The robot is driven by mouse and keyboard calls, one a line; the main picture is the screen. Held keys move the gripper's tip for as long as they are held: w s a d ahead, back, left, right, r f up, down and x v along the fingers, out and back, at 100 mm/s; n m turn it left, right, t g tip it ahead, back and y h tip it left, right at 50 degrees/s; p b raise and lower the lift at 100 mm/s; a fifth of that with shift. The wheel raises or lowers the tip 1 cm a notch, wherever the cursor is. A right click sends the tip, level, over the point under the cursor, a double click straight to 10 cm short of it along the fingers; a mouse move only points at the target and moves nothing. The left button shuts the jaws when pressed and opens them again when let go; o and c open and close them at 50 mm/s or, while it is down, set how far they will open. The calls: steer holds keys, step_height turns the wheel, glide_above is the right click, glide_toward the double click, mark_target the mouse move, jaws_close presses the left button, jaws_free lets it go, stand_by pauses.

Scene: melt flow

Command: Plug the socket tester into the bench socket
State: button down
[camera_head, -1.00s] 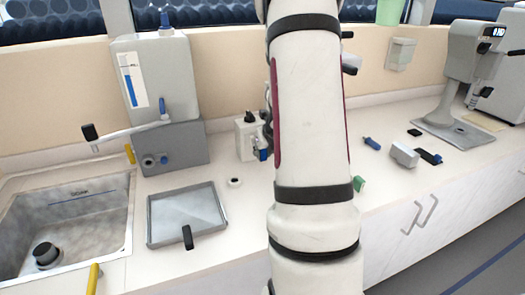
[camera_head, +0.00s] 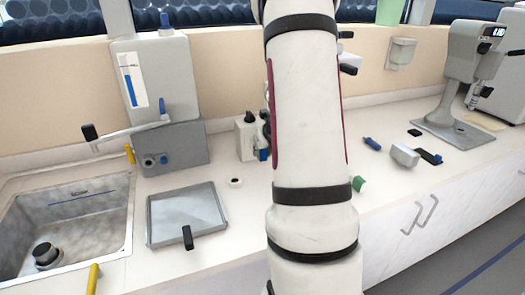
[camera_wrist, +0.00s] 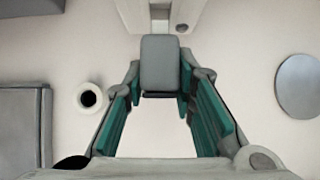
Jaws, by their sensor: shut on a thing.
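My gripper (camera_wrist: 160,90) has teal-lined fingers, shut on a grey block with rounded edges, which looks like the socket tester (camera_wrist: 160,62). The block sits between the fingertips; its far end and any pins are hidden. Beyond it, at the top of the wrist view, is a pale box (camera_wrist: 128,12) that may be the bench socket. I cannot tell whether the block touches it. In the head view a pale box with a black knob (camera_head: 246,138) stands by the wall, partly behind my arm. My gripper is hidden there.
A white ring (camera_wrist: 88,97) and a grey tray (camera_wrist: 18,125) lie left of my gripper; a grey disc (camera_wrist: 299,85) lies right. The head view shows a sink (camera_head: 100,205), a grey dispenser (camera_head: 155,90), a small green piece (camera_head: 358,184) and a grey block (camera_head: 404,156) on the bench.

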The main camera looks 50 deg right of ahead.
steer(key=shift+w+d+p, duration=0.4)
steer(key=shift+w+p, duration=0.1)
steer(key=shift+w, duration=0.15)
steer(key=shift+w+d+p, duration=0.4)
steer(key=shift+w+p, duration=0.05)
steer(key=shift+w, duration=0.15)
stand_by(0.4)
steer(key=c, duration=1.2)
jaws_free()
steer(key=shift+c, duration=0.2)
steer(key=shift+s+a+b, duration=0.5)
steer(key=shift+s+b, duration=0.05)
steer(key=shift+s, duration=0.3)
steer(key=shift+s+a+b, duration=0.55)
steer(key=shift+s, duration=0.3)
steer(key=shift+s+a+b, duration=0.5)
steer(key=shift+s+b, duration=0.05)
steer(key=shift+s, duration=0.3)
steer(key=o, duration=1)
steer(key=shift+o, duration=0.2)
